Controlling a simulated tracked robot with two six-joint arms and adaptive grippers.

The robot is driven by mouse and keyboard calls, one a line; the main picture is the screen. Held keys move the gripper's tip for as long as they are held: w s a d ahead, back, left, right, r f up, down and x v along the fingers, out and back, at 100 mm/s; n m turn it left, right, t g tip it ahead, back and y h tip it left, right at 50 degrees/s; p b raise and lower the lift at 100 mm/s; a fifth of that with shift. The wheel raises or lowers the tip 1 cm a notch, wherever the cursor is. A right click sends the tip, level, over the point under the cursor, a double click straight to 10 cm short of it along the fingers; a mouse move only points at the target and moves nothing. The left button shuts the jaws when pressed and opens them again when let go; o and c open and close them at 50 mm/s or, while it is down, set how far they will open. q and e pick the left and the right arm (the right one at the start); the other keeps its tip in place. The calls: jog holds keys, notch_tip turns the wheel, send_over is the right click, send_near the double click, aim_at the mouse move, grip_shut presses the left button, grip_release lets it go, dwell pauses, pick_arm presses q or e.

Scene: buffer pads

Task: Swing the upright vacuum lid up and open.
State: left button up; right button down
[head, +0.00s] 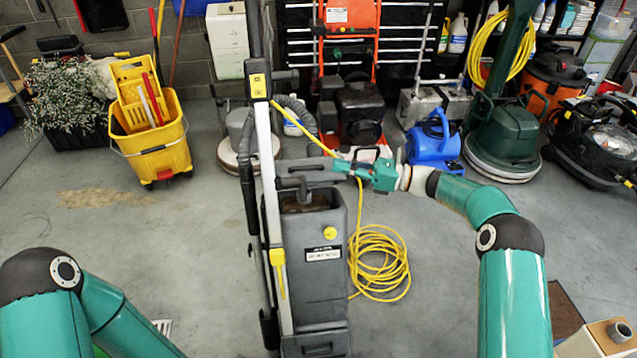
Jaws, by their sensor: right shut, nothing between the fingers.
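The grey upright vacuum (318,268) stands in the middle of the head view, with its pole and hose on its left side. Its top is open and a brownish inside shows. The grey lid (308,172) appears raised at the back of the opening; its exact angle is hard to tell. My right gripper (338,166) is shut and empty, at the right edge of the lid. I cannot tell whether it touches the lid. My left arm shows at the lower left, but its gripper is out of view.
A yellow cable (378,262) lies coiled on the floor right of the vacuum. A yellow mop bucket (150,140) stands at the left. A blue blower (433,143) and a green floor machine (503,140) stand behind my right arm.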

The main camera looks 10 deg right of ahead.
aim_at(316, 180)
jog(key=s+d+f+m+t+h+b, duration=0.1)
jog(key=s+f+m+t+b, duration=0.35)
jog(key=m+b, duration=0.4)
jog(key=s+f+m+t+h+b, duration=0.1)
jog(key=s+f+m+t+b, duration=0.25)
jog(key=f+m+b, duration=0.4)
jog(key=shift+t, duration=0.4)
jog(key=b+x, duration=0.1)
jog(key=x, duration=0.3)
jog(key=d+r+b+x, duration=0.1)
jog(key=x, duration=0.3)
jog(key=w+r+b+x, duration=0.1)
jog(key=b+x, duration=0.1)
jog(key=x, duration=0.2)
jog(key=shift+w+d+r, duration=0.1)
jog(key=shift+d, duration=0.05)
jog(key=shift+w+r, duration=0.25)
jog(key=shift+w, duration=0.2)
jog(key=shift+w+r, duration=0.1)
